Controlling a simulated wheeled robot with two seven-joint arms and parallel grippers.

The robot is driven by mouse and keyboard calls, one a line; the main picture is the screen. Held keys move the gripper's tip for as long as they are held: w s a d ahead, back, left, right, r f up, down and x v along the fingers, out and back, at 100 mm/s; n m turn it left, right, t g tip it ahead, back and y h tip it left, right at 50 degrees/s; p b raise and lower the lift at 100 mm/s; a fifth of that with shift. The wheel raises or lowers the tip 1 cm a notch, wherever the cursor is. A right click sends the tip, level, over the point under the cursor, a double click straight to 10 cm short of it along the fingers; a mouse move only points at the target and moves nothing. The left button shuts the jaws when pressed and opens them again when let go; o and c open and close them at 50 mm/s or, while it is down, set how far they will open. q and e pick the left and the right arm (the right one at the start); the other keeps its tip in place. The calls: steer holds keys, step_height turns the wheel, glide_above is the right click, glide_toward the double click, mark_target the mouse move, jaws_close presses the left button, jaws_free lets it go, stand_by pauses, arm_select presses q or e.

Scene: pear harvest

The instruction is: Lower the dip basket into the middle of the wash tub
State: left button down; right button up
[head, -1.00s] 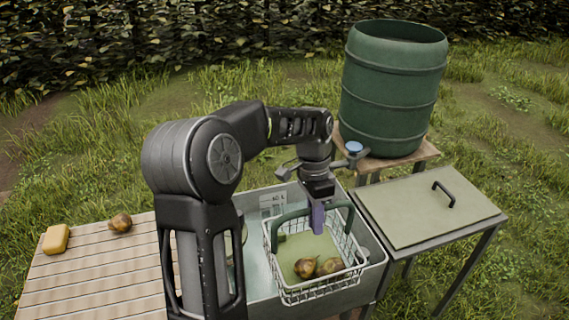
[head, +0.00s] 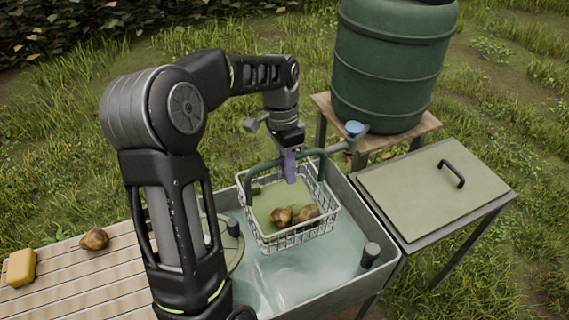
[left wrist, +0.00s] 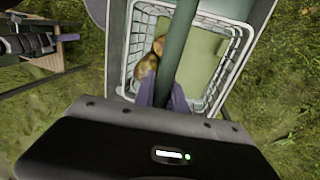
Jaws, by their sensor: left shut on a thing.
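The dip basket (head: 290,236) is a white wire basket with a green handle, holding brown pears (head: 281,216). My left gripper (head: 290,168) is shut on the basket's handle. The basket hangs over the far part of the grey wash tub (head: 384,270), which holds pale water (head: 285,281). I cannot tell whether its bottom touches the water. The left wrist view shows the handle (left wrist: 178,50) between the purple fingers (left wrist: 162,95) and the basket's rim below. My right gripper is out of view.
A green barrel (head: 388,75) stands on a wooden stand behind the tub, with a blue-topped tap (head: 354,129) near the basket. A lidded table (head: 430,190) adjoins on the right. A slatted table (head: 75,277) at left bears a yellow block (head: 21,267) and a pear (head: 94,239).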

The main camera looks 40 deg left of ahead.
arm_select(q)
steer(key=shift+d+r, duration=0.1)
steer(key=w+a+b+x, duration=0.1)
steer(key=a+b+x, duration=0.1)
steer(key=b+x, duration=0.7)
steer(key=w+a+f+b+x, duration=0.1)
steer(key=a+b+x, duration=0.1)
steer(key=b+x, duration=0.8)
steer(key=a+x, duration=0.1)
steer(key=x, duration=0.5)
steer(key=shift+w+f, duration=0.25)
steer(key=shift+w, duration=0.05)
steer(key=shift+s+d+f+b, duration=0.4)
steer(key=shift+d+f+b, duration=0.1)
steer(key=shift+d+b, duration=0.1)
stand_by(0.9)
steer(key=c, duration=1.3)
jaws_free()
steer(key=shift+r, duration=0.1)
